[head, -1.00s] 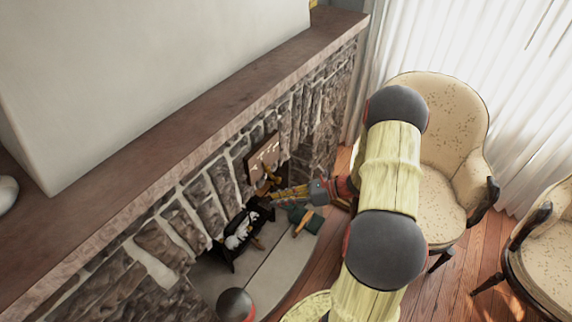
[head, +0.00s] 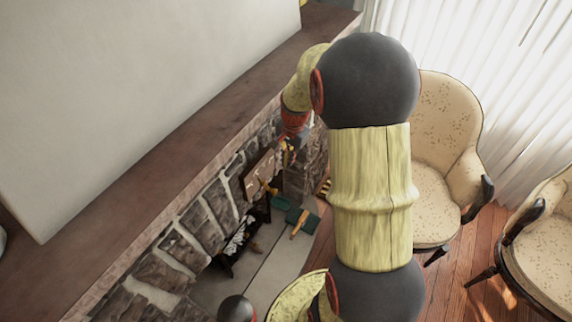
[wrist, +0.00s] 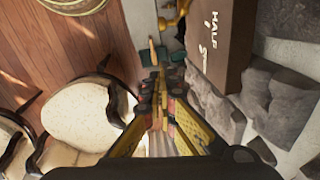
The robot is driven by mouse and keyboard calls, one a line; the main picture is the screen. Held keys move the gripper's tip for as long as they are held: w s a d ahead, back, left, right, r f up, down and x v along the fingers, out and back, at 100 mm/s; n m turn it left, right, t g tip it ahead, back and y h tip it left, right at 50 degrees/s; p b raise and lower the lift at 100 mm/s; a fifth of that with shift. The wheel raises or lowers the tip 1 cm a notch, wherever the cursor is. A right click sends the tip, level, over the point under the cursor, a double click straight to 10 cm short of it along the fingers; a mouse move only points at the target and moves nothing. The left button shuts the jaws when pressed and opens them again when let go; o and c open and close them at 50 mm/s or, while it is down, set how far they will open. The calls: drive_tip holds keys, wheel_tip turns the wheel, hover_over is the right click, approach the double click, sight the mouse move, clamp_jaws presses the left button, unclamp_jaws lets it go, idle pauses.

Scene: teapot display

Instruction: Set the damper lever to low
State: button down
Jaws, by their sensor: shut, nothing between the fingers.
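The damper plaque (head: 259,170) is a brown board on the stone fireplace front. In the wrist view the plaque (wrist: 228,42) reads "HALF" and part of another word starting with S; other marks are out of view. The brass damper lever (head: 268,187) shows at the plaque's lower edge, and the lever (wrist: 179,16) is partly cut off at the wrist view's top. Its exact setting cannot be read. My gripper (head: 287,156) is shut and empty, beside the plaque's right end. In the wrist view its fingertips (wrist: 160,80) are apart from lever and plaque.
Green-headed hearth tools (head: 299,217) lie by the pale hearth slab (head: 262,275). A dark grate (head: 238,242) stands at the firebox. The wooden mantel (head: 190,120) overhangs the stones. Cream armchairs (head: 448,150) stand right; the wooden floor between is clear.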

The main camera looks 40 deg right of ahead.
wheel_tip(320, 180, down, 11)
drive_tip(key=a+b, duration=0.2)
drive_tip(key=b, duration=0.1)
drive_tip(key=shift+w+a+b, duration=0.35)
drive_tip(key=shift+s+a+f+p, duration=0.1)
drive_tip(key=shift+a+f+p, duration=0.25)
drive_tip(key=shift+f, duration=0.2)
drive_tip(key=d+r+p, duration=0.4)
drive_tip(key=r+p, duration=0.1)
drive_tip(key=r, duration=0.7)
drive_tip(key=shift+s+d+r, duration=0.15)
drive_tip(key=shift+r, duration=0.05)
